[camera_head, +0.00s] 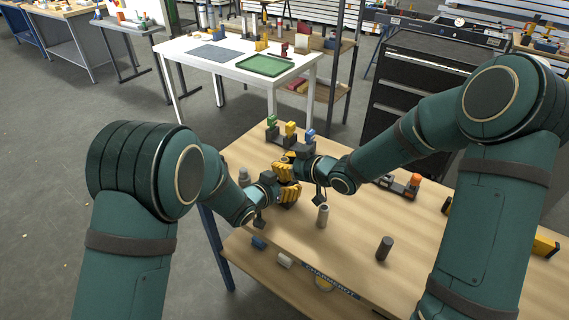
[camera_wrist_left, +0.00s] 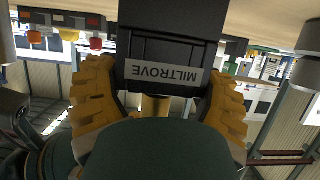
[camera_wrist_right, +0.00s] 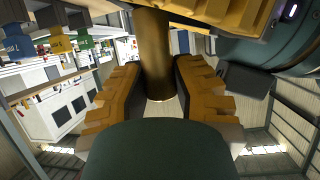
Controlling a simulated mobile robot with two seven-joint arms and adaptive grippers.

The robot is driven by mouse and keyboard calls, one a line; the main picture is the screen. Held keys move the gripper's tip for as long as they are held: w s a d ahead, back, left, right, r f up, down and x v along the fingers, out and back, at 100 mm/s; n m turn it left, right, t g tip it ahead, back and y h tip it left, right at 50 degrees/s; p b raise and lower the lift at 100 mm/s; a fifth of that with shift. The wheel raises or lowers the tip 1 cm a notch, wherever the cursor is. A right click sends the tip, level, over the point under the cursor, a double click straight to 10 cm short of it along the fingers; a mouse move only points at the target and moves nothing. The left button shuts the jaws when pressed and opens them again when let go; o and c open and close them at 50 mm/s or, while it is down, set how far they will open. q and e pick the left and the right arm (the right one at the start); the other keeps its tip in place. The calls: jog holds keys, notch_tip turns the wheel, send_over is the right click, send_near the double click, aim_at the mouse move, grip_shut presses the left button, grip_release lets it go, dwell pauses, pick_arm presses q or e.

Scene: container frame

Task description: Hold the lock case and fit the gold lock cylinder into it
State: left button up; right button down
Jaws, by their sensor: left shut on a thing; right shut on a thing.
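The black lock case (camera_wrist_left: 168,55), with a white MILTROVE label, sits between the yellow fingers of my left gripper (camera_wrist_left: 160,100), which is shut on it. The gold lock cylinder (camera_wrist_right: 157,60) stands between the fingers of my right gripper (camera_wrist_right: 156,90), which is shut on it. The cylinder (camera_wrist_left: 155,107) also shows at the case's edge in the left wrist view. I cannot tell whether it is inside the case or only against it. In the head view, my left gripper (camera_head: 288,193) and right gripper (camera_head: 285,169) meet above the table and hide both parts.
On the wooden table (camera_head: 345,265) stand a pale bottle (camera_head: 322,216), a dark cylinder (camera_head: 384,248) and a grey piece (camera_head: 243,177). A holder with green, yellow and blue pieces (camera_head: 290,130) is behind the grippers. An orange-topped item (camera_head: 414,181) is to the right.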

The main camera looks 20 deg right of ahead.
jog(key=shift+f, duration=0.8)
dwell(0.4)
jog(key=c, duration=0.8)
grip_release()
jog(key=v, duration=1.2)
jog(key=shift+r, duration=0.1)
pick_arm(q)
jog(key=o, duration=1.2)
